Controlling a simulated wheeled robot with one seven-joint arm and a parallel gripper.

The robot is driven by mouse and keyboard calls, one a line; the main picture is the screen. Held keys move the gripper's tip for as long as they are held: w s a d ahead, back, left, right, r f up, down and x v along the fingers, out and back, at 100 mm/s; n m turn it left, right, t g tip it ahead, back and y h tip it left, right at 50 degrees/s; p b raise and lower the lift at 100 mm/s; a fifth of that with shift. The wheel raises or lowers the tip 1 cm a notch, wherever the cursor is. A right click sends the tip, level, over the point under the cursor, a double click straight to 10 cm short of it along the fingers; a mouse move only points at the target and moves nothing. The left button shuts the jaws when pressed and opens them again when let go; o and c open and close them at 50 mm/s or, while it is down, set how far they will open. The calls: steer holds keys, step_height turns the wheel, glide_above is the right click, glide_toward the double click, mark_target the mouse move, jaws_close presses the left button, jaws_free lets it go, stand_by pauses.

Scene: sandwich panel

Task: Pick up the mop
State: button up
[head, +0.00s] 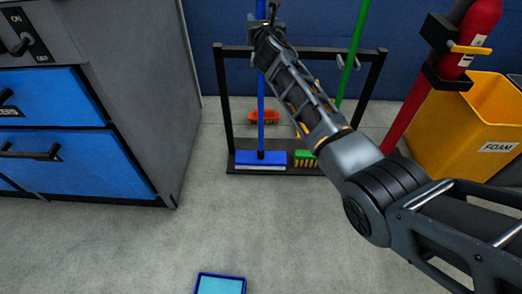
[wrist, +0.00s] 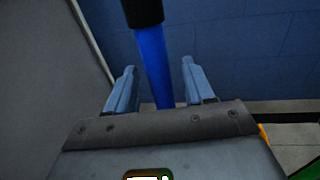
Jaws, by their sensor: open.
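The blue mop (head: 261,121) stands upright in a black rack, its flat blue head low at the rack's base. In the head view, my gripper (head: 266,22) is at the upper part of its handle and partly hides it. In the wrist view, my gripper (wrist: 157,68) is open, with one finger on each side of the blue mop handle (wrist: 154,62). The handle's black end section shows at the top of that view. A gap shows on both sides of the handle, and I cannot tell how deep it sits between the fingers.
The black rack (head: 372,85) also holds a green-handled broom (head: 354,55); an orange brush (head: 263,117) is behind. A grey cabinet with blue drawers (head: 60,98) stands left. A yellow FOAM bin (head: 468,118) and red extinguisher (head: 478,28) are right. The front floor is mostly clear.

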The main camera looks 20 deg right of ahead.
steer(key=shift+w, duration=0.35)
steer(key=shift+c, duration=0.5)
jaws_close()
steer(key=shift+r, duration=0.1)
